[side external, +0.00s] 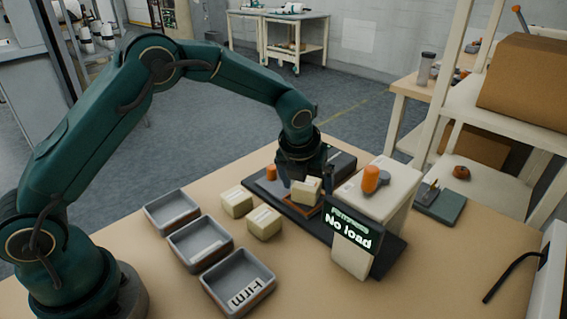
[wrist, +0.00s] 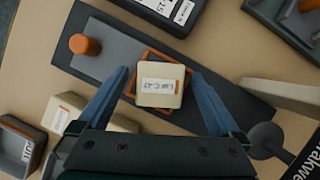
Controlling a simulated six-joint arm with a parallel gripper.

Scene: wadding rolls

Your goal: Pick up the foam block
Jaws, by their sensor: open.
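A cream foam block (wrist: 160,83) with a white label sits within an orange-brown frame on a dark base plate. It also shows in the side view (side external: 306,190) below my arm's end. My gripper (wrist: 160,85) is open, with one blue finger on each side of the block and a visible gap to each. The side view shows my gripper (side external: 304,178) right at this block; its fingers are partly hidden there. Two more cream blocks, one to the left (side external: 236,202) and one nearer (side external: 264,222), lie on the table.
Three grey trays, far (side external: 172,210), middle (side external: 200,242) and near (side external: 239,281), stand in a row; the near one bears lettering. An orange knob (wrist: 85,45) rises from the plate.

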